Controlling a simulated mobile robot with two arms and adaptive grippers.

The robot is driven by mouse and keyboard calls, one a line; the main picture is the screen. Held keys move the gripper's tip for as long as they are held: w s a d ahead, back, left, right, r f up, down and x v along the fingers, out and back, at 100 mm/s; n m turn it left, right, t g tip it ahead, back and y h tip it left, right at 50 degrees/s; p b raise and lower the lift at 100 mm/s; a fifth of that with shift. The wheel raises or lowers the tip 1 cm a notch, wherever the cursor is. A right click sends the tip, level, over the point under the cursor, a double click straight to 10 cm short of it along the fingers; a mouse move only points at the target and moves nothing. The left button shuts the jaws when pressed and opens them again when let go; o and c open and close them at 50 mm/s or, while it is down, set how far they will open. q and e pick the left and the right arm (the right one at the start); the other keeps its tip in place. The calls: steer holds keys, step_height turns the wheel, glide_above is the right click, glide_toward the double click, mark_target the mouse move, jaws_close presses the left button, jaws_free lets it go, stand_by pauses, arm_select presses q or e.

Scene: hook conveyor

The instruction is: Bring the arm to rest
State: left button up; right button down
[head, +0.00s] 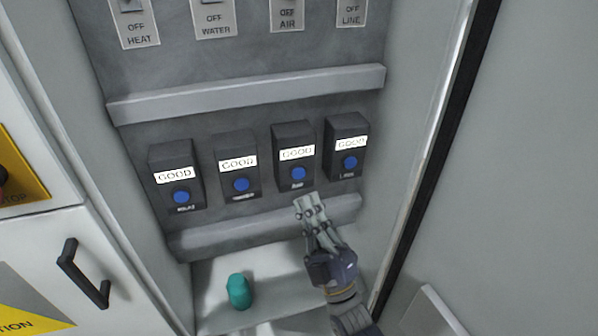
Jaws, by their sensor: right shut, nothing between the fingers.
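My right gripper (311,208) is shut and empty. Its fingers point up inside the cabinet, just below the third dark box from the left, in front of the lower grey rail. I cannot tell whether its tips touch anything. My right arm comes in from the bottom of the view. My left gripper is not in view.
Several dark boxes (238,181) with blue buttons and lit "GOOD" labels line the back panel. Labelled OFF switches (213,18) sit above. A teal object (239,291) stands on the cabinet floor. Cabinet walls are close on both sides. A black handle (82,274) is at left.

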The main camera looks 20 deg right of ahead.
stand_by(0.6)
step_height(320, 180, down, 24)
steer(key=w+m+g+h, duration=0.2)
steer(key=w+m+g, duration=0.15)
steer(key=g, duration=0.35)
steer(key=s+d+f+m+g+h, duration=0.1)
steer(key=s+f+g, duration=0.25)
steer(key=f, duration=0.55)
steer(key=s+d+f+m+g+h, duration=0.15)
steer(key=s+f, duration=0.25)
steer(key=f, duration=0.5)
steer(key=s+d+f+m+g, duration=0.35)
steer(key=s+f+g, duration=0.45)
steer(key=s+f, duration=1)
steer(key=s+d+f+m+g+h, duration=0.1)
steer(key=s+f+g, duration=0.1)
steer(key=s, duration=0.7)
steer(key=s+d+f+m+g+h, duration=0.1)
steer(key=s+d+f+m+g, duration=0.1)
steer(key=s, duration=0.8)
step_height(320, 180, down, 2)
steer(key=shift+d+f+g, duration=0.2)
steer(key=shift+f+g, duration=0.05)
steer(key=shift+g, duration=0.35)
